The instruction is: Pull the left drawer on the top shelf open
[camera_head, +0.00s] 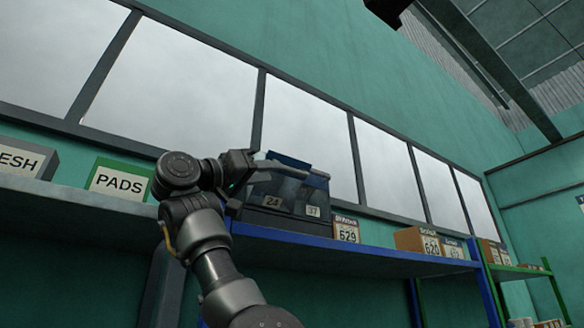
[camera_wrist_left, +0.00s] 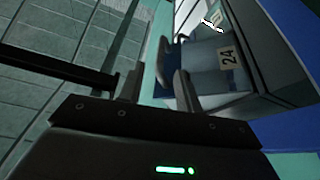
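A dark drawer cabinet (camera_head: 318,190) with blue edges stands on the blue top shelf (camera_head: 330,257). Its left drawer (camera_head: 266,213) carries the label 24, and the drawer beside it (camera_head: 313,212) carries 37. In the left wrist view the drawer front labelled 24 (camera_wrist_left: 205,88) lies just beyond and to the right of the fingers. My left gripper (camera_head: 272,168) is at the upper left of the cabinet, its fingers covering part of the upper front. In the left wrist view its fingers (camera_wrist_left: 158,82) are apart. Whether they touch the drawer is unclear. My right gripper is out of view.
A green PADS box (camera_head: 118,180) and a grey box marked ESH (camera_head: 25,158) stand to the left. Boxes labelled 629 (camera_head: 346,229) and 620 (camera_head: 416,240) stand to the right. A teal wall with windows rises behind.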

